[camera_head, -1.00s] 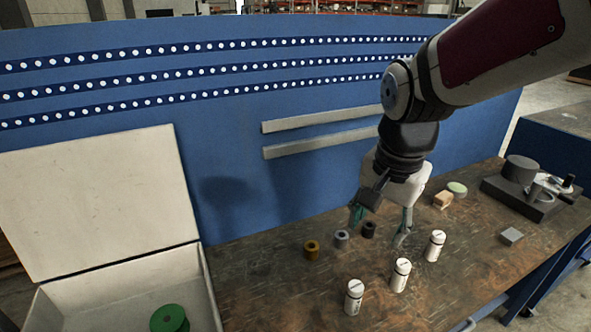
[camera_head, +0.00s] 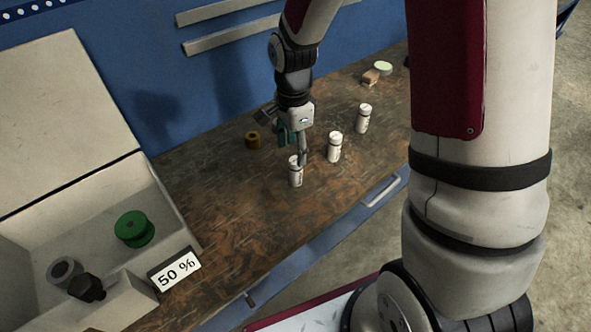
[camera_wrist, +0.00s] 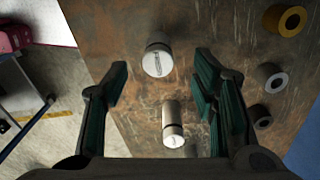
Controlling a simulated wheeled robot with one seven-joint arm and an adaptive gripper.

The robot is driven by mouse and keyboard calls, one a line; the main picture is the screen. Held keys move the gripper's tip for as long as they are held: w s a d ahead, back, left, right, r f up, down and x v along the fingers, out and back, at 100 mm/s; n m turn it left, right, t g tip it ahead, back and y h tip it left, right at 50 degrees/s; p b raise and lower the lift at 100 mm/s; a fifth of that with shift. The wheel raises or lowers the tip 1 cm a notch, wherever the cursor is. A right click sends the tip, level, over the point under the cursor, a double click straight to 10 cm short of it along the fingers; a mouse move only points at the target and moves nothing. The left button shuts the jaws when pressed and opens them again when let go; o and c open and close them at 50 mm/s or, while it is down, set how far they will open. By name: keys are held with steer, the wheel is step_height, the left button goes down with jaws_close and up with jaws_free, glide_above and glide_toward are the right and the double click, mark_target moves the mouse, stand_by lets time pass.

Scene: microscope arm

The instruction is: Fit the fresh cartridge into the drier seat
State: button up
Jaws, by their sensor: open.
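Three white capped cartridges stand upright in a row on the bench: a near one (camera_head: 296,177), a middle one (camera_head: 334,151) and a far one (camera_head: 363,119). I cannot tell which is fresh. My gripper (camera_head: 293,146) is open, pointing down just above and behind the near cartridge. In the wrist view my gripper (camera_wrist: 162,78) has one cartridge (camera_wrist: 158,59) lying between its fingertips in the picture; another cartridge (camera_wrist: 173,130) is lower down. A grey ring (camera_head: 64,270), possibly the drier seat, is in the open white box (camera_head: 165,215), beside a black knob (camera_head: 86,288).
A green spool (camera_head: 133,228) is in the box, with a "50 %" sign (camera_head: 174,270) at its corner. The bench front (camera_head: 240,220) is clear.

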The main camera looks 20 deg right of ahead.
mark_target(295, 160)
steer(key=shift+d+f+p, duration=0.2)
steer(key=shift+f+p, duration=0.2)
steer(key=shift+f, duration=3)
steer(key=c, duration=1.3)
jaws_close()
steer(key=shift+r, duration=0.15)
